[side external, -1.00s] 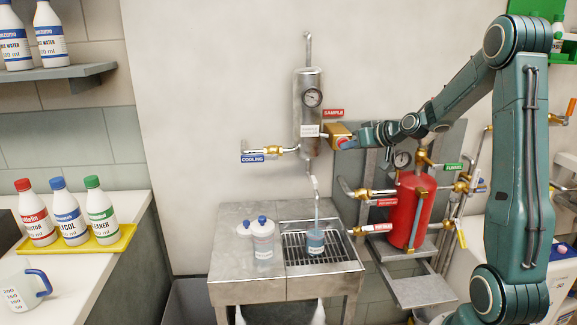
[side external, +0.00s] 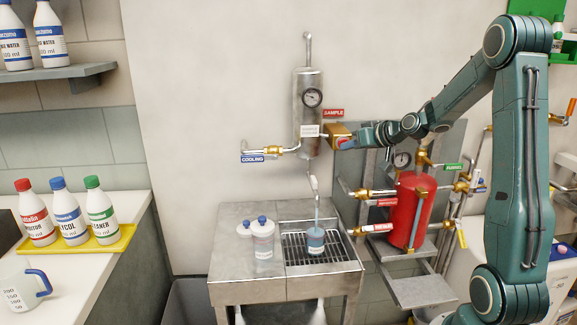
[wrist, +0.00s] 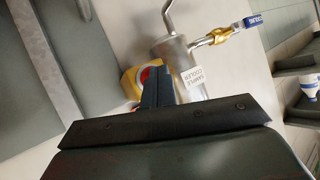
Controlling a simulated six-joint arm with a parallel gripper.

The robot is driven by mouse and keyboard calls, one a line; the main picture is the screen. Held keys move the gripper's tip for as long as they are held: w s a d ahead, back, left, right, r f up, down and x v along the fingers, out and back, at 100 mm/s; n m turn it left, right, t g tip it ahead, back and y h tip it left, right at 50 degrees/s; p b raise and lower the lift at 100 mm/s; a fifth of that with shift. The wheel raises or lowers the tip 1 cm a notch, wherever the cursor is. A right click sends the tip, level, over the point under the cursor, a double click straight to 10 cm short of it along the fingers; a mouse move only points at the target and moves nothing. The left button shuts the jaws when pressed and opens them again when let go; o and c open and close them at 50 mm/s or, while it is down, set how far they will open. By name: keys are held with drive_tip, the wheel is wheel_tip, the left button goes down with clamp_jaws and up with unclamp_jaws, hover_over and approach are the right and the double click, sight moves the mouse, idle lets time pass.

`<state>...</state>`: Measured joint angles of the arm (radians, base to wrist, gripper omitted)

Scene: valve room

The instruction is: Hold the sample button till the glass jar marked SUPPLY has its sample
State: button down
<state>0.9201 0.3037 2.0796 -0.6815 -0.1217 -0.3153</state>
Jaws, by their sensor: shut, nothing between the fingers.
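My gripper (side external: 352,142) is shut and empty, its fingertips against the red sample button (side external: 343,143) on the yellow box (side external: 339,131) beside the steel sample cooler (side external: 308,105). In the wrist view the shut fingers (wrist: 157,82) cover part of the red button (wrist: 147,74). A thin stream runs from the spout (side external: 314,184) into a glass jar (side external: 316,241) on the drain grate. The jar holds bluish liquid; its marking is too small to read.
Two capped bottles (side external: 263,240) stand left of the grate on the steel stand (side external: 232,272). A red vessel (side external: 410,212) with brass valves and pipes is to the right, below my arm. A yellow tray (side external: 102,243) with bottles sits on the left counter.

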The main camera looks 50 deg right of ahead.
drive_tip(key=shift+s+a, duration=0.1)
drive_tip(key=shift+a, duration=0.05)
drive_tip(key=shift+s+a, duration=0.55)
drive_tip(key=shift+s+a, duration=0.1)
drive_tip(key=shift+s, duration=0.05)
drive_tip(key=s+a, duration=0.3)
drive_tip(key=shift+s+a, duration=0.15)
idle(0.7)
drive_tip(key=shift+a, duration=0.15)
